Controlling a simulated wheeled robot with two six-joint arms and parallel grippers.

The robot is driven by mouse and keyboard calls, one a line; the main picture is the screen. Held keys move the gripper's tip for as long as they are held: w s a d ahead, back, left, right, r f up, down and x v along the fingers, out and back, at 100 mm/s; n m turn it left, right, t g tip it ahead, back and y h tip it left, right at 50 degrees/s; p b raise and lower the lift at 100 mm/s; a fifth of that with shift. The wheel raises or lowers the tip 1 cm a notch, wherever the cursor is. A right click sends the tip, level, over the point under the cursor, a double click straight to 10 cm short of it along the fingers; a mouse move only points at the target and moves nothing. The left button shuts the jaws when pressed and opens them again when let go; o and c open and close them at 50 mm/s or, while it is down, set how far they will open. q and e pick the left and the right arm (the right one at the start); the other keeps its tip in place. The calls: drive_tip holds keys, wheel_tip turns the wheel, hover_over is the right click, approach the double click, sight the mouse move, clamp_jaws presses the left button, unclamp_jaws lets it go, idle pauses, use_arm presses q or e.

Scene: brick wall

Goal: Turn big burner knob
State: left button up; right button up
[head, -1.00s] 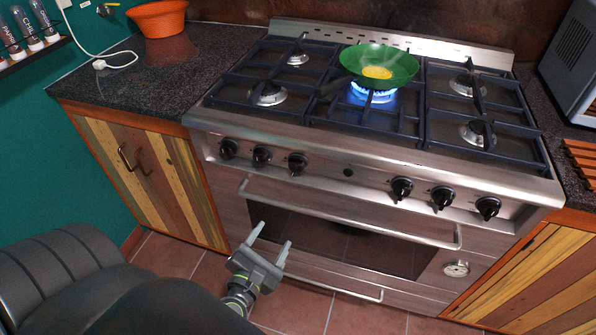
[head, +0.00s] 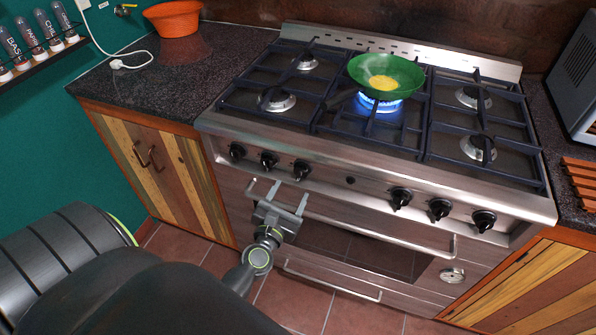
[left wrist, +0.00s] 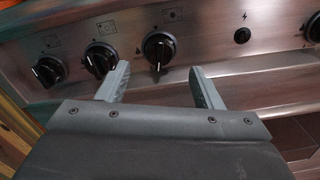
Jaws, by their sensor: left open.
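A steel stove has black knobs along its front panel. Three are on the left: the outer (head: 237,151), the middle (head: 268,159) and the inner one (head: 301,170). Three more are on the right, including one (head: 400,197). A centre burner flame (head: 380,104) burns blue under a green pan (head: 405,78). My left gripper (head: 288,190) is open and empty, just below the left knobs. In the left wrist view, the inner left knob (left wrist: 159,47) shows between and beyond my fingertips, apart from them. Which knob serves the big burner cannot be told. My right gripper is not in view.
An oven handle bar (head: 380,231) runs below the knobs, close to my left gripper. A yellow food (head: 382,83) lies in the pan. An orange bowl (head: 173,18) stands on the dark counter (head: 180,62) at left. Grey appliance (head: 578,75) at far right.

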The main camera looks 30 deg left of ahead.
sight(299, 176)
use_arm(q)
drive_tip(key=x, duration=0.6)
drive_tip(key=shift+w+a+p, duration=0.15)
drive_tip(key=shift+w+p, duration=0.05)
drive_tip(key=shift+p, duration=0.2)
drive_tip(key=c, duration=1)
drive_tip(key=shift+o, duration=0.2)
